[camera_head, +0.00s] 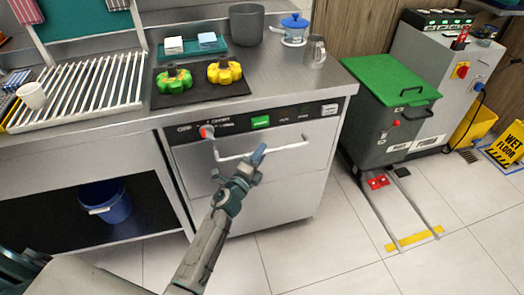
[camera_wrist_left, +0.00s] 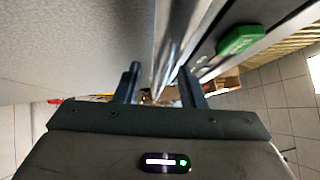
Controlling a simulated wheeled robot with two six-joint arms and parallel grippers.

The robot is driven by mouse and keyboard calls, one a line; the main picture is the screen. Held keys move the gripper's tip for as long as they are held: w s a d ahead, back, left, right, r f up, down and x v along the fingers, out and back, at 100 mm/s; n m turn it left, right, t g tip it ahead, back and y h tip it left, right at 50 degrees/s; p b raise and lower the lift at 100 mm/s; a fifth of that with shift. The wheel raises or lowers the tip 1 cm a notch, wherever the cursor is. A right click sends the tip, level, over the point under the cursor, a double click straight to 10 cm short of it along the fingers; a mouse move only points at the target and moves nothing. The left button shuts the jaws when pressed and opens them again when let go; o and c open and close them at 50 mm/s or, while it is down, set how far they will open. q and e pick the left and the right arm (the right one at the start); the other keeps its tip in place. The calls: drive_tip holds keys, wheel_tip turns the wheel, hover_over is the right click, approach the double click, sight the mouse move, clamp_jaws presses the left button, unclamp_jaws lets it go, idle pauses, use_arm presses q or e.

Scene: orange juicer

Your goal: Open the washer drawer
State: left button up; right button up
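The washer (camera_head: 265,190) is a steel under-counter machine with a dark control strip (camera_head: 290,116) and a green label. Its front panel looks shut, flush under the strip. A pale bar handle (camera_head: 287,148) runs across the front. My left gripper (camera_head: 257,155) is at the middle of this handle and hides a small part of it. In the left wrist view, its two fingers (camera_wrist_left: 160,85) stand apart, with a shiny metal edge (camera_wrist_left: 176,40) running between them. I cannot tell whether either finger touches the handle. My right gripper is not in view.
A steel counter (camera_head: 290,75) is above the washer, with a black mat (camera_head: 205,98) holding a green and a yellow object. A grey bin with a green lid (camera_head: 392,80) stands to the right. A blue bucket (camera_head: 106,203) is under the counter at left. The tiled floor in front is clear.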

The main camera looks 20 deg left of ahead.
use_arm(q)
drive_tip(key=shift+w+d+r, duration=0.1)
drive_tip(key=shift+w, duration=0.5)
clamp_jaws()
drive_tip(key=shift+s, duration=0.1)
